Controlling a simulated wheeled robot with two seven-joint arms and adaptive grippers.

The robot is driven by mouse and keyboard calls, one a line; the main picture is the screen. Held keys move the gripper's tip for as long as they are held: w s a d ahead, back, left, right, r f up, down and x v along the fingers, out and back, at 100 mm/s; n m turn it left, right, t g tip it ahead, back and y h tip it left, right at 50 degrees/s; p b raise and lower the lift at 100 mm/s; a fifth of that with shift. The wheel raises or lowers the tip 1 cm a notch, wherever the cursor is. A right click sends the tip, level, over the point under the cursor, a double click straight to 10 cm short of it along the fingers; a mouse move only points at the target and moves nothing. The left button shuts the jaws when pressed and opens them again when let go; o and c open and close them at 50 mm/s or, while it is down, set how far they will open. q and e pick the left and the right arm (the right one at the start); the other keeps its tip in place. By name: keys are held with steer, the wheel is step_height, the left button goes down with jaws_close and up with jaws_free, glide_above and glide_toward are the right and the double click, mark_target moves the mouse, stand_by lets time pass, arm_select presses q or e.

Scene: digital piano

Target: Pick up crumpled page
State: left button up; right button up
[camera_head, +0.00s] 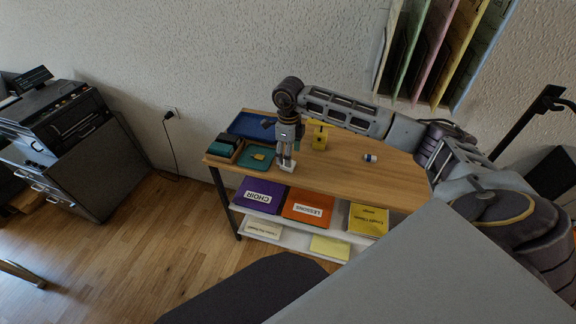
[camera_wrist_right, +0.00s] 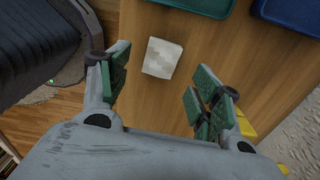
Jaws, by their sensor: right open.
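The crumpled page is a small white, creased block (camera_wrist_right: 162,58) on the wooden table top. In the head view the page (camera_head: 287,167) lies near the table's front edge, partly hidden by my right gripper. My right gripper (camera_head: 285,158) points down over it. In the wrist view my right gripper (camera_wrist_right: 160,85) is open and empty, with green-padded fingers either side. The page shows just beyond the space between the fingers, nearer the left finger; I cannot tell whether they touch. My left gripper is not in view.
A teal tray (camera_head: 261,164) lies left of the gripper, with a blue tray (camera_head: 247,124) behind. A yellow object (camera_head: 320,138) and a small white-and-blue item (camera_head: 370,158) stand right. The table's front edge is close. Shelves below hold folders (camera_head: 307,206).

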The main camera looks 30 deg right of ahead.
steer(key=shift+f, duration=0.45)
step_height(320, 180, down, 3)
steer(key=shift+w+r, duration=0.1)
steer(key=shift+f, duration=0.5)
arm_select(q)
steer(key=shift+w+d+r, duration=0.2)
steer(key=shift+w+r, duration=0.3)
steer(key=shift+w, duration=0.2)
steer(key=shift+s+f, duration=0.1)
arm_select(e)
steer(key=shift+c, duration=0.5)
steer(key=c, duration=0.7)
